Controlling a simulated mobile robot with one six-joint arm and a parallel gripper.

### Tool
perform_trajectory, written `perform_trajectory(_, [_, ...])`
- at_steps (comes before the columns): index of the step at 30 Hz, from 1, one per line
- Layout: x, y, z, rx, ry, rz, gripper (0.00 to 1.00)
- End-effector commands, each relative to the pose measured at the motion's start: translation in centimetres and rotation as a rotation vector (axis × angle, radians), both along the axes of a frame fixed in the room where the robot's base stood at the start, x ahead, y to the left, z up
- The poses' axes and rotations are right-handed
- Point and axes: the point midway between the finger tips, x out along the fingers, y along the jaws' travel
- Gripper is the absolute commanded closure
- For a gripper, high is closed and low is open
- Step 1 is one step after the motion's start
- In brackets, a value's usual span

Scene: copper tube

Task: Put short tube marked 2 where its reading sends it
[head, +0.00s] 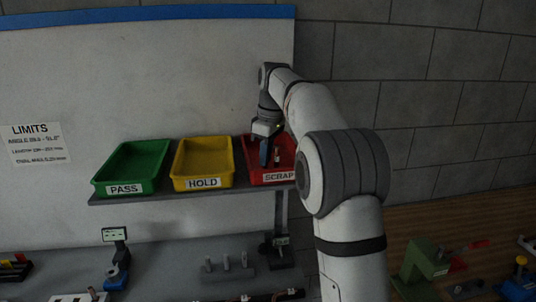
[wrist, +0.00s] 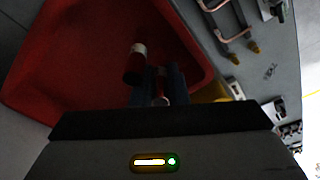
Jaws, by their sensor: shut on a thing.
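My gripper (head: 272,160) is over the red SCRAP bin (head: 252,148), its fingers pointing down into or just above it. In the wrist view the blue fingers (wrist: 162,76) are shut on a short tube (wrist: 161,99), mostly hidden between them. A dark reddish piece with a pale band (wrist: 137,62) shows just left of the fingers. I cannot tell whether it is part of the held tube, and no number can be read. The red bin (wrist: 75,60) fills the wrist view's left and middle. The green PASS bin (head: 138,164) and yellow HOLD bin (head: 203,163) stand to its left.
The bins stand on a grey shelf (head: 225,193) above the bench. A LIMITS sheet (head: 37,142) hangs on the wall at left. Below are a blue fixture with a display (head: 115,235) and a grey block with pegs (head: 228,267). A green machine (head: 425,258) stands at right.

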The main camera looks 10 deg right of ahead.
Motion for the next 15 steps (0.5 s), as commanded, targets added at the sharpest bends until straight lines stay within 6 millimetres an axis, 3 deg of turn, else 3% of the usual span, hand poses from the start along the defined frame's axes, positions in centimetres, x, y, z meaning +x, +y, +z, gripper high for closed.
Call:
perform_trajectory(2, [0.00,-0.02,-0.28,0.001,0.001,0.000,1.00])
perform_trajectory(3, [-0.01,-0.03,-0.34,0.000,0.001,0.000,0.85])
perform_trajectory(10, [0.01,-0.06,-0.26,0.001,0.001,-0.001,0.67])
perform_trajectory(15, [0.01,-0.08,-0.25,0.001,0.001,-0.001,0.65])
